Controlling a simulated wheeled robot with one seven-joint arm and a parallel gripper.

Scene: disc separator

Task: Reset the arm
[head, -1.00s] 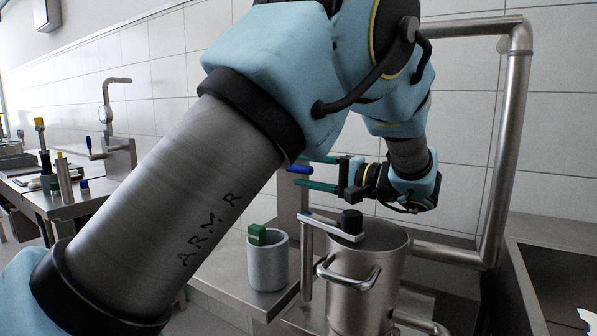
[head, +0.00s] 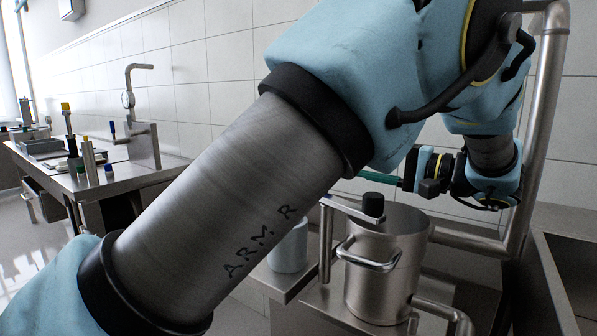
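My arm (head: 255,190), marked "ARM R", crosses the head view from lower left to upper right, bends, and ends in my gripper (head: 388,179). The gripper points left, above and behind the steel vessel (head: 385,270). A green finger shows; the fingertips are hidden behind my forearm, so I cannot tell whether they are open or hold anything. The gripper looks apart from the vessel and from its black knob (head: 373,205).
A grey cup (head: 290,252) stands left of the vessel, partly hidden by my arm. A thick steel pipe (head: 545,120) rises close behind my wrist on the right. A steel sink (head: 575,270) lies at far right. A bench (head: 120,187) with bottles stands at left.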

